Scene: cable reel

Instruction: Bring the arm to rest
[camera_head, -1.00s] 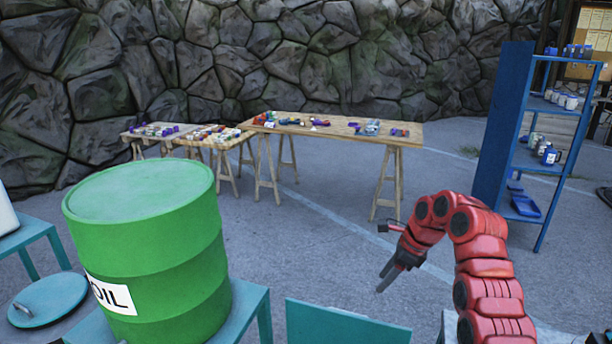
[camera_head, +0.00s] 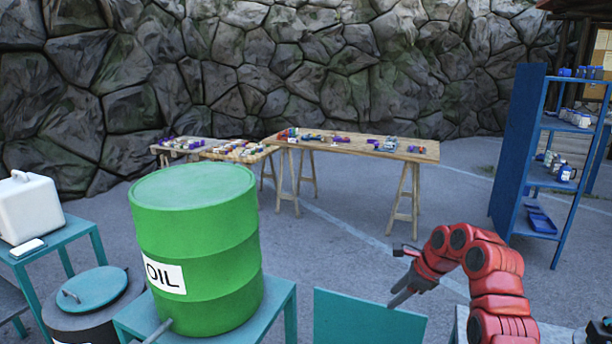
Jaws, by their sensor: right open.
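My right arm (camera_head: 492,274) is red and bent, coming up from the lower right. Its dark right gripper (camera_head: 398,294) points down and to the left, open with nothing between the fingers. It hangs in the air in front of a teal panel (camera_head: 362,318), as seen from the head. My left gripper is not in the head view.
A green oil barrel (camera_head: 203,262) stands on a teal table (camera_head: 282,297). A white canister (camera_head: 28,207) and a dark drum with a teal lid (camera_head: 92,289) are at left. Behind are a wooden trestle table (camera_head: 345,147) and a blue shelf (camera_head: 516,150).

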